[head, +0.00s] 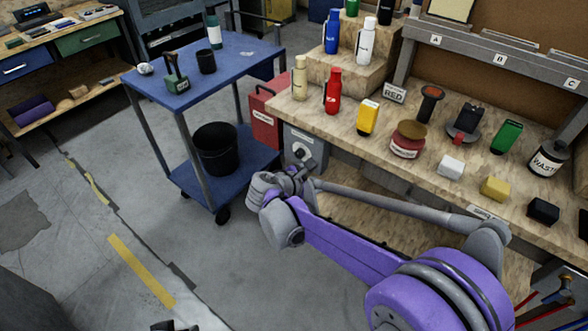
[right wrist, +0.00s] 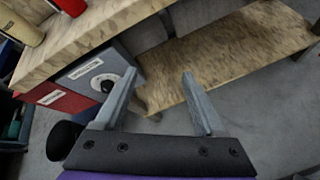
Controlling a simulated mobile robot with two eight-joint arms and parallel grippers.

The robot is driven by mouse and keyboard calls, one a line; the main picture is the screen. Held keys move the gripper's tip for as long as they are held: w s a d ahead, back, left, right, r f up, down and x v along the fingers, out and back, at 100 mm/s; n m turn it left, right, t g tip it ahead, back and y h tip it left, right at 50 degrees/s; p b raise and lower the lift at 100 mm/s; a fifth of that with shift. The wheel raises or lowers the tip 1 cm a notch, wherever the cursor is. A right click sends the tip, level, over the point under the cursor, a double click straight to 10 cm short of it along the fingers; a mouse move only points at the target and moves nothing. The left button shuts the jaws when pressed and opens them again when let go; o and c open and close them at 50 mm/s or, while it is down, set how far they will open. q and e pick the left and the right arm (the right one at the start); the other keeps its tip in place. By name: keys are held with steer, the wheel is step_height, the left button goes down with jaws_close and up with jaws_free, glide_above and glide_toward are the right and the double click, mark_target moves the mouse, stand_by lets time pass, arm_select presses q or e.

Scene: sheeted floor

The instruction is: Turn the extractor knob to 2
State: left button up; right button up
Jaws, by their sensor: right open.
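The extractor knob (head: 299,153) is a dark knob on the front of a grey box fixed at the left end of the workbench. In the right wrist view the knob (right wrist: 107,86) sits on a white round dial, left of my fingers. The dial's numbers are too small to read. My right gripper (head: 290,178) is just below and in front of the box; its open, empty fingers also show in the right wrist view (right wrist: 159,75). The left finger is close to the dial; I cannot tell if it touches. A small grey part at the head view's bottom edge may be my left gripper (head: 175,326).
A red box (head: 266,118) adjoins the grey box on the left. A blue cart (head: 225,62) with a black bucket (head: 215,150) stands further left. The workbench top (head: 330,115) holds several bottles and jars; a lower wooden shelf (right wrist: 235,55) lies beneath. The floor in front is clear.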

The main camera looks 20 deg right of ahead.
steer(key=w+a+f+n+t+h+b, duration=0.25)
steer(key=w+a+f+n, duration=0.25)
steer(key=w+f, duration=0.25)
steer(key=n+t+h+b, duration=0.2)
steer(key=n+b, duration=0.2)
glide_toward(298, 156)
arm_select(q)
step_height(298, 156, down, 10)
steer(key=w+b, duration=0.1)
steer(key=shift+f, duration=0.25)
arm_select(e)
steer(key=x, duration=0.8)
steer(key=shift+w+d, duration=0.15)
steer(key=shift+d, duration=0.05)
jaws_close()
